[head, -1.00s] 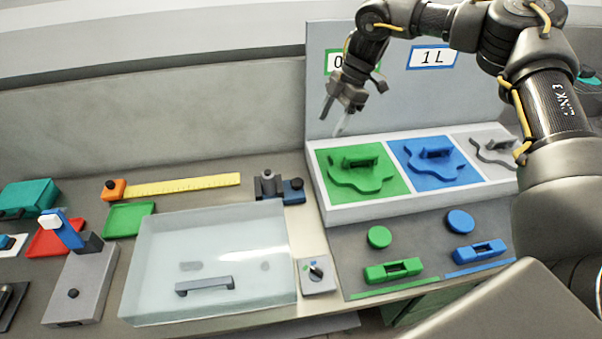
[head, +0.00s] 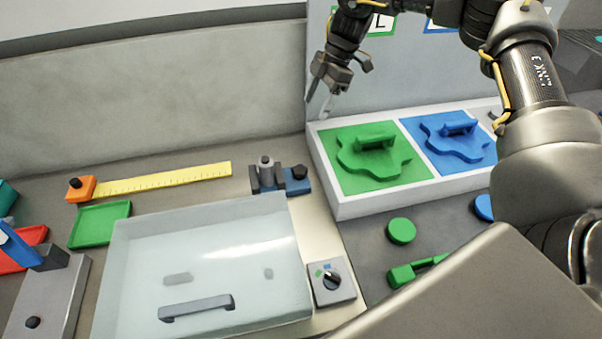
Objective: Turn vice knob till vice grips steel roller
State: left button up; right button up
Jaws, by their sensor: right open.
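The vice (head: 280,184) stands at the back of the bench, behind the clear-lidded box. It has grey jaws and a blue body with a black knob (head: 299,172) on its right side. The steel roller (head: 266,166) stands upright between the jaws; I cannot tell whether both jaws touch it. My right gripper (head: 321,100) is open and empty, pointing down, above and to the right of the knob and apart from it. My left gripper is out of view.
A white tray (head: 350,208) with green and blue shaped pieces stands right of the vice, against an upright panel. A yellow ruler (head: 165,180) lies to the left. A clear-lidded box (head: 205,255) and a dial switch (head: 331,281) are in front.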

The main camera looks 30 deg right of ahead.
jog(key=b, duration=1.1)
send_near(301, 169)
notch_tip(301, 169, up, 2)
pick_arm(q)
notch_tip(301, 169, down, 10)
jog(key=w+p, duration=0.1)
jog(key=p, duration=0.1)
pick_arm(e)
jog(key=x, duration=1)
jog(key=shift+d+f, duration=0.25)
jog(key=shift+d, duration=0.05)
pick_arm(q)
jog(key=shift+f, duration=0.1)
